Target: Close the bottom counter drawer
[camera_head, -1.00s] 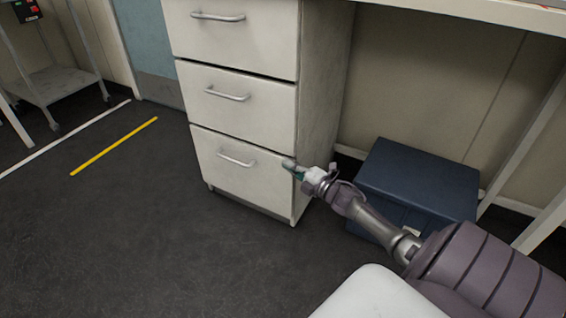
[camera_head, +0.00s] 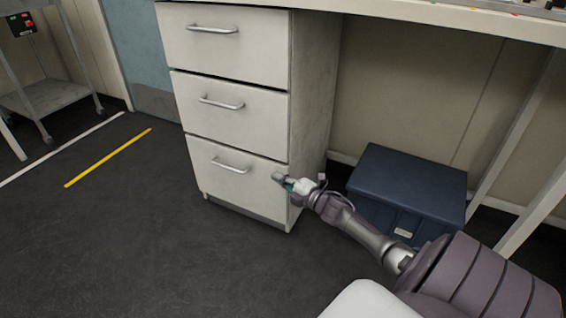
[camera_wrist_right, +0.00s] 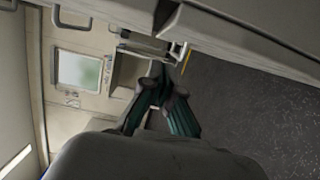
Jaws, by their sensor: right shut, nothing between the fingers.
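The bottom drawer (camera_head: 225,185) is the lowest of three white drawer fronts in the counter cabinet in the head view, with a metal bar handle (camera_head: 231,167). Its front looks about level with the drawers above; any small gap is hard to tell. My right gripper (camera_head: 279,177) is shut and empty, with its fingertips at the right part of the bottom drawer front; whether they touch is unclear. The right wrist view shows the shut fingers (camera_wrist_right: 160,85) close to a pale cabinet surface. My left gripper is not in view.
The middle drawer (camera_head: 230,107) and top drawer (camera_head: 225,42) look shut. A dark blue box (camera_head: 410,185) stands on the floor under the counter, behind my right arm. A metal cart (camera_head: 50,95) is at the far left. The floor before the cabinet is clear.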

